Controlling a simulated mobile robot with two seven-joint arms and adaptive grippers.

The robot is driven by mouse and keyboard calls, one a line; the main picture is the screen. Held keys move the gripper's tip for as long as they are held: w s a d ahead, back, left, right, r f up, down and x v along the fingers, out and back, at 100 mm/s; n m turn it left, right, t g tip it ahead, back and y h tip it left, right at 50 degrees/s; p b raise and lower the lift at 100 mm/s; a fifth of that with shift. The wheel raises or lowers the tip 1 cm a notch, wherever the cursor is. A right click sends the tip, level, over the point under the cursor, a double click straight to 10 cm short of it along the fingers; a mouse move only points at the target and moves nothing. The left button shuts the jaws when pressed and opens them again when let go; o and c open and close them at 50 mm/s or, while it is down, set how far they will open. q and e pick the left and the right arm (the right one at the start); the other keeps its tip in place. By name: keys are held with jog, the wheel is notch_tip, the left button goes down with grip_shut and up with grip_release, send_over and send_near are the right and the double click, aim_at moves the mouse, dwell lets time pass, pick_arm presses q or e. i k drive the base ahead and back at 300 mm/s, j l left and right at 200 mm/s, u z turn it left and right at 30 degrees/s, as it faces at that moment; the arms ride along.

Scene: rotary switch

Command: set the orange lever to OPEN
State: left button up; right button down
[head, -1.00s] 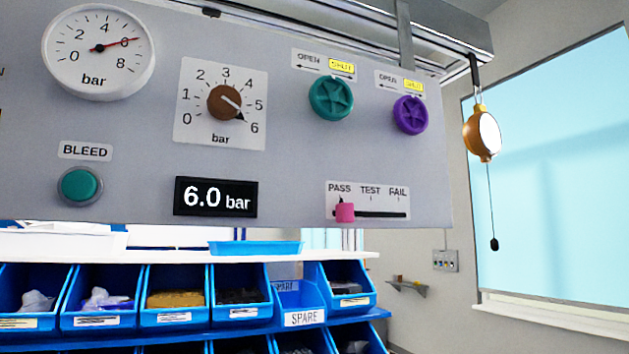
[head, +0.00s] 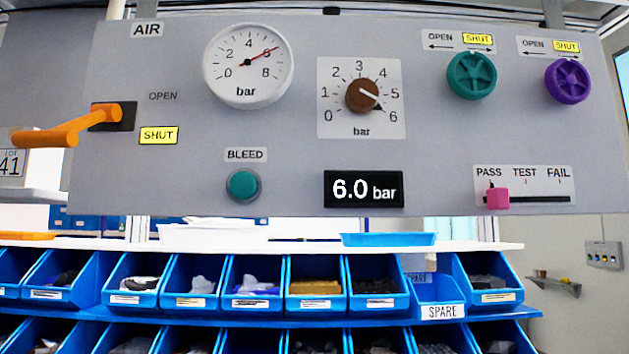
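The orange lever (head: 72,127) sticks out from a dark mount at the left end of the grey panel (head: 290,150), under the AIR label (head: 147,30). It points left and slightly down. To its right are the plain OPEN label (head: 163,96), higher, and the yellow-lit SHUT label (head: 159,135), lower. The digital display (head: 363,189) reads 6.0 bar. Neither of my grippers is in the head view.
A brown dial (head: 362,96), green wheel (head: 472,77), purple wheel (head: 568,81), green BLEED button (head: 243,184) and pink slider (head: 497,198) at PASS are also on the panel. Blue bins (head: 378,287) stand on shelves below and behind. The space before the panel looks clear.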

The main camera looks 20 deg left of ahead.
aim_at(66, 135)
jog(key=j+u, duration=0.2)
jog(key=u, duration=1.5)
jog(key=k+l+u, duration=0.2)
jog(key=u, duration=0.3)
jog(key=k+l, duration=0.05)
jog(key=l, duration=0.05)
